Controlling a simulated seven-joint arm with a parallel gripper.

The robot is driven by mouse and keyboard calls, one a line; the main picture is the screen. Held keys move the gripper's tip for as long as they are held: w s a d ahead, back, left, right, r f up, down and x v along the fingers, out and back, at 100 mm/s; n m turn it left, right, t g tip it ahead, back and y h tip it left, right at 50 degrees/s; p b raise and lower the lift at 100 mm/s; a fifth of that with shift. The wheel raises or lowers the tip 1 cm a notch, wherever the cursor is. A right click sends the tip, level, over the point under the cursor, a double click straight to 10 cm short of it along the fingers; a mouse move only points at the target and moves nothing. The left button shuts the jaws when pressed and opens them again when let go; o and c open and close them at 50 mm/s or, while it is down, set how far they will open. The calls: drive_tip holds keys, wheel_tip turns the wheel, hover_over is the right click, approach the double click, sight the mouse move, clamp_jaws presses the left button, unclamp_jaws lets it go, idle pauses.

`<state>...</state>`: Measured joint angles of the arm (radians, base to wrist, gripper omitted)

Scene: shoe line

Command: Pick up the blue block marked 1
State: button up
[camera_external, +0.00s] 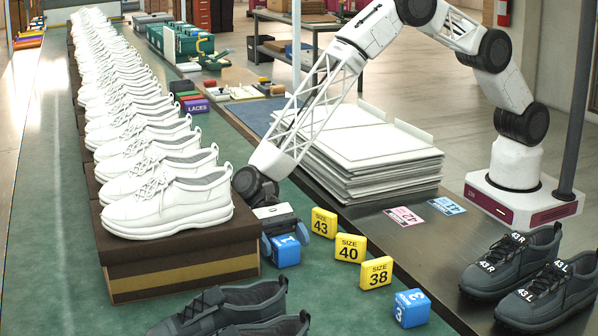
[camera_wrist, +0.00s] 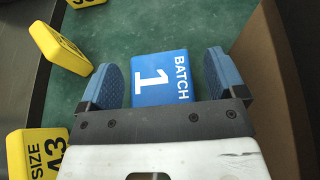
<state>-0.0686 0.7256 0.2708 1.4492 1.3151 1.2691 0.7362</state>
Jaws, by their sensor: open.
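The blue block marked 1 (camera_external: 285,251) sits on the green mat beside the brown shoe box. In the wrist view the same block (camera_wrist: 161,78) shows "BATCH 1" on its top. My gripper (camera_external: 286,232) is low over the block. In the wrist view the gripper (camera_wrist: 164,80) is open, with one blue finger pad on each side of the block and a gap visible on both sides. Another blue block, marked 3 (camera_external: 411,308), sits at the front right of the mat.
Yellow size blocks 43 (camera_external: 324,223), 40 (camera_external: 350,248) and 38 (camera_external: 376,273) stand in a row right of my gripper. The brown box (camera_external: 185,275) under white shoes is close on the left. Dark shoes (camera_external: 225,310) stand in front. Stacked white sheets (camera_external: 375,165) lie behind.

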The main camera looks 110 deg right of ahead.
sight(284, 240)
drive_tip(key=shift+c, duration=0.3)
drive_tip(key=c, duration=1)
drive_tip(key=shift+r, duration=0.1)
drive_tip(key=shift+r, duration=4.9)
